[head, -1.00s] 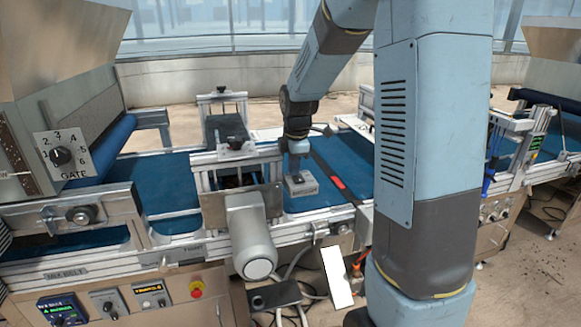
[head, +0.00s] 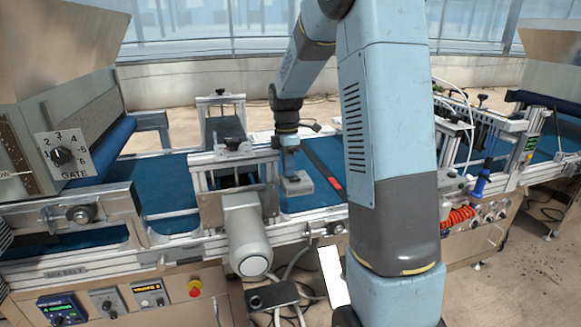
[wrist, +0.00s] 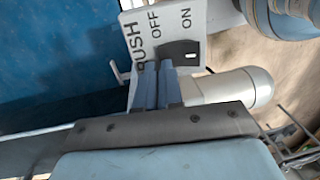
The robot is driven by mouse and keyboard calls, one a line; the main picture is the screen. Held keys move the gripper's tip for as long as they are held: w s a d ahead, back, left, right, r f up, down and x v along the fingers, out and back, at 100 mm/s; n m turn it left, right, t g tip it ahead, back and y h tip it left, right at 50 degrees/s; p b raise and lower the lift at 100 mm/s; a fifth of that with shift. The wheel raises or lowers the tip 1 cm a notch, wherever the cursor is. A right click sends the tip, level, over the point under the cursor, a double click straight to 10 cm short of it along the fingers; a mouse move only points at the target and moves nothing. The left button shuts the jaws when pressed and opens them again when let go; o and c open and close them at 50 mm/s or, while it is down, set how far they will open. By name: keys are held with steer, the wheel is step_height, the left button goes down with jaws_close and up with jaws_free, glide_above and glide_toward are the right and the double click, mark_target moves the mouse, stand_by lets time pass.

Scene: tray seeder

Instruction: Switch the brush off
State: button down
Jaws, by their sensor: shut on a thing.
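The brush switch box (head: 298,184) is a small grey box on the machine's rail beside the blue belt in the head view. In the wrist view its pale label panel (wrist: 140,40) reads BRUSH, OFF and ON. A black knob (wrist: 183,51) with a small white mark sits below the words, partly hidden by my fingers. My gripper (wrist: 158,66) is over the lower part of the panel, its two fingers close together and shut on the black knob. In the head view my gripper (head: 289,164) reaches down to the box; its fingertips are too small to make out.
A grey cylindrical motor (head: 247,235) stands out at the front of the machine, left of the box. The blue belt (head: 165,185) runs behind. The GATE dial (head: 61,156) and a red stop button (head: 195,288) are on the left.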

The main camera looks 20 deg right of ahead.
steer(key=shift+s+a+f, duration=0.25)
steer(key=shift+s+f, duration=0.05)
steer(key=shift+f, duration=0.25)
steer(key=shift+s, duration=0.45)
steer(key=shift+a+r, duration=0.1)
step_height(320, 180, up, 9)
steer(key=w, duration=0.2)
steer(key=s+a+r+m+t, duration=0.1)
steer(key=s+r+m+t, duration=0.1)
steer(key=s+r+m, duration=0.35)
steer(key=s+a+r+m+t, duration=0.1)
steer(key=s+r+m, duration=0.15)
steer(key=s, duration=0.65)
steer(key=s+a+m+t, duration=0.1)
steer(key=s+m+t, duration=0.2)
steer(key=s+m, duration=0.6)
steer(key=s, duration=0.5)
steer(key=shift+s+a+f+t, duration=0.15)
steer(key=shift+s+f+t, duration=0.1)
steer(key=shift+f+t, duration=0.15)
steer(key=c, duration=1.8)
jaws_free()
